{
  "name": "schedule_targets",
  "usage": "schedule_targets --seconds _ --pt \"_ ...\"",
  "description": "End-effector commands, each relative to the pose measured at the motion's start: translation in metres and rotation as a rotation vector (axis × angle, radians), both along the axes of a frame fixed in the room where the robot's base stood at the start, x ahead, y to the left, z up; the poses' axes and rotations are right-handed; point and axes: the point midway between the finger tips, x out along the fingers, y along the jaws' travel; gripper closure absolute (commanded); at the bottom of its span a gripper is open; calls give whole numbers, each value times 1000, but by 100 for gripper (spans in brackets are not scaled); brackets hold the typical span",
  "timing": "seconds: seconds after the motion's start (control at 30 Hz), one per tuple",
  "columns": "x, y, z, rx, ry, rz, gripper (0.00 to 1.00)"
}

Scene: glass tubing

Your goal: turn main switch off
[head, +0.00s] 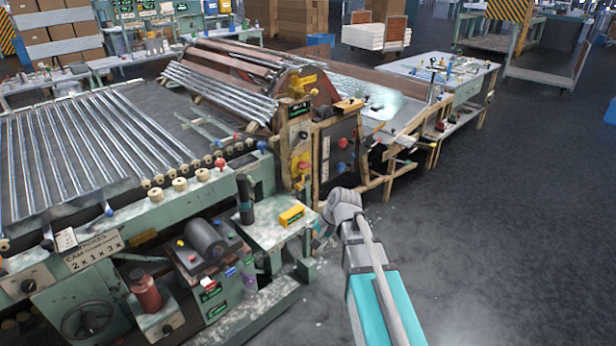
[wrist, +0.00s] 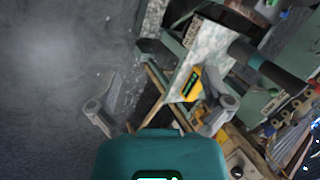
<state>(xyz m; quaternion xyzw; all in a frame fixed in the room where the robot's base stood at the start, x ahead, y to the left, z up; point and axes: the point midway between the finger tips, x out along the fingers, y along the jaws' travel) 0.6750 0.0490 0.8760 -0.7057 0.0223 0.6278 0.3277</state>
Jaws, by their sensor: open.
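A yellow plate with a red knob (head: 300,165), which looks like the main switch, is on the upright post at the end of the machine. Its label and knob position are too small to read. My gripper (head: 320,238) is low in front of the machine, below and right of that plate, partly hidden by my own arm. In the wrist view my gripper (wrist: 162,95) is open, its two fingers wide apart with nothing between them. A yellow box with a dark green label (wrist: 190,84) shows beyond the right finger; it appears to lie on the small side table.
The side table (head: 262,232) carries the yellow box (head: 291,214) and a dark upright cylinder (head: 245,200). A motor unit (head: 208,240) stands beside it. A wooden frame (head: 375,190) continues right of the post. The grey floor (head: 480,240) at right is clear.

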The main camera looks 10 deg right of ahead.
Motion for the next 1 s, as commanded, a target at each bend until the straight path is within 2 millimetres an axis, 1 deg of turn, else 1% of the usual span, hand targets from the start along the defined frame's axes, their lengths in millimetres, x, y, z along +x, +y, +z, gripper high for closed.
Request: schedule_targets --seconds 0.03,0.1,0.27,0.4,0.47,0.6,0.67,0.7,0.8,0.9,1.0 --pt "25 1 -17 59 -5 -61 0" --pt "51 3 -23 151 -7 -153 0" --pt "109 3 -33 371 5 -359 0" --pt "159 -3 -39 574 38 -533 0" --pt "180 -8 -41 662 57 -605 0" --pt "228 -24 -45 876 116 -766 0" --pt "249 -32 -47 970 148 -831 0" --pt "262 -39 -47 1034 172 -875 0" --pt "294 -57 -49 1191 237 -974 0" --pt "322 -76 -50 1340 305 -1058 0" --pt "343 -93 -51 1462 370 -1121 0"
